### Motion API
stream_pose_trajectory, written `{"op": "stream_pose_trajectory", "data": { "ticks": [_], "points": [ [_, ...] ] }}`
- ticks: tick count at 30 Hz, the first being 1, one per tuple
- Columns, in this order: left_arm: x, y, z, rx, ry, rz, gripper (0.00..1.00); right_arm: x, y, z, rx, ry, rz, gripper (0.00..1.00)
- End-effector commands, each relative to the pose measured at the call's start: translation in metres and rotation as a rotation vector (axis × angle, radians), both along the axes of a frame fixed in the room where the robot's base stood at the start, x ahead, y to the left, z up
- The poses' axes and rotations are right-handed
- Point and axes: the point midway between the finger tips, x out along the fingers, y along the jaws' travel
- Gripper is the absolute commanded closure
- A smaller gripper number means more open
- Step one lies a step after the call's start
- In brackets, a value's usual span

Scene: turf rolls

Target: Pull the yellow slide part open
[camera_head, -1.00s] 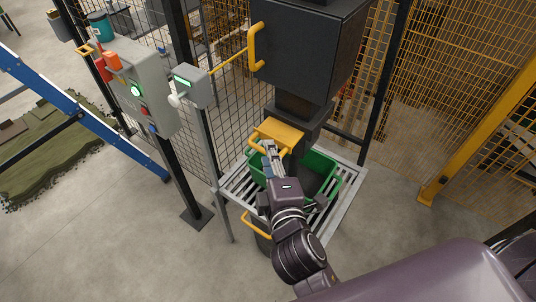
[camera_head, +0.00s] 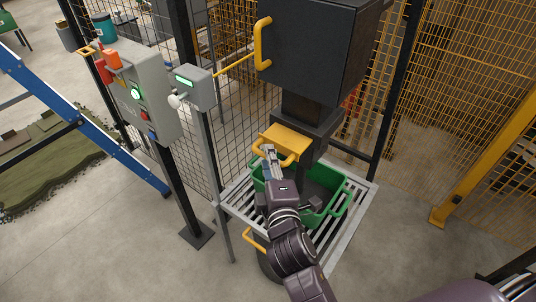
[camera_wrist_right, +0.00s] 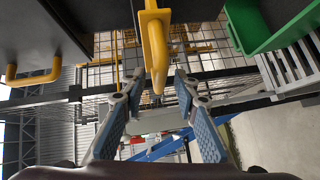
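The yellow slide part (camera_head: 287,138) juts from the black column, a flat plate with a loop handle at its front. In the right wrist view its yellow handle (camera_wrist_right: 156,50) hangs down between my fingertips. My right gripper (camera_head: 268,152) is at this handle; in the wrist view (camera_wrist_right: 158,80) its two blue-padded fingers stand on either side of the handle, with gaps showing. It is open around the handle and not closed on it. My left gripper is not in view.
A green crate (camera_head: 342,204) stands on a slatted metal rack (camera_head: 236,197) below the slide. A black box with a yellow handle (camera_head: 262,45) is above. A grey control box (camera_head: 193,88) on a post stands left, and mesh fencing (camera_head: 470,110) behind.

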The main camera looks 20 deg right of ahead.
Motion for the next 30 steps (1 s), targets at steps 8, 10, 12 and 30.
{"op": "stream_pose_trajectory", "data": {
  "ticks": [8,10,12,30],
  "points": [
    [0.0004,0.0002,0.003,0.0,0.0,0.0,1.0,0.0148,-0.0021,-0.0023,0.001,0.001,0.0,0.72],
    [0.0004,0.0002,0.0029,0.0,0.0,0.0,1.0,0.0147,-0.002,-0.0025,0.001,0.001,0.0,0.72],
    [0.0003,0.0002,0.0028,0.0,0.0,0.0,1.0,0.0145,-0.0021,-0.0026,0.001,0.001,0.0,0.72],
    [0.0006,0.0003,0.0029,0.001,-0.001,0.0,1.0,0.0142,-0.002,-0.003,0.001,0.002,-0.001,1.0]
  ]
}}
